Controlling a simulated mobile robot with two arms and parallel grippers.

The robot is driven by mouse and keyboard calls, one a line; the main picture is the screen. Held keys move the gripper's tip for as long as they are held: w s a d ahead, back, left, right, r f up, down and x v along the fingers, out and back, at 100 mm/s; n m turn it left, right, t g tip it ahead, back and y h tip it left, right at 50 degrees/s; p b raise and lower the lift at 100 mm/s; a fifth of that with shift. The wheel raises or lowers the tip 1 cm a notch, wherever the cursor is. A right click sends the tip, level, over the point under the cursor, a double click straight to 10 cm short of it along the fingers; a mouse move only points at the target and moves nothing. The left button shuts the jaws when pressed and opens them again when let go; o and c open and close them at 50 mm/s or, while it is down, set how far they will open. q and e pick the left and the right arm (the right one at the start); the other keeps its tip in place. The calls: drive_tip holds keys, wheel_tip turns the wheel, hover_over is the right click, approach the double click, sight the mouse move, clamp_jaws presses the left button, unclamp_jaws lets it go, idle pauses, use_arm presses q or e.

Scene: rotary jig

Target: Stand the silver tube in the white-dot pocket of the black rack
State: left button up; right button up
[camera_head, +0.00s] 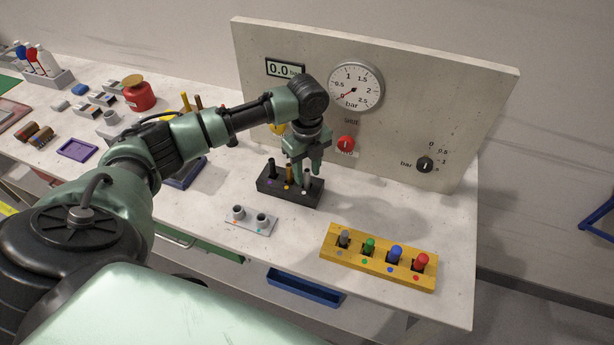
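The black rack (278,190) stands on the white table in front of the grey panel. A black tube (272,170) stands at its left and a gold tube (288,175) in its middle. The silver tube (306,181) is upright at the right pocket, just behind the white dot (304,193). My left gripper (306,171) points down over that pocket, its fingers around the tube's upper part. Whether they press on the tube is too small to tell, and the tube's top is hidden. My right gripper is out of view.
The panel (440,110) with a gauge, a red knob (346,144) and a black knob stands close behind the rack. The table is clear right of the black rack.

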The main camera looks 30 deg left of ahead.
use_arm(q)
wheel_tip(320, 180, up, 10)
drive_tip(key=shift+f+b, duration=0.1)
drive_tip(key=shift+b, duration=0.85)
drive_tip(key=shift+s, duration=0.1)
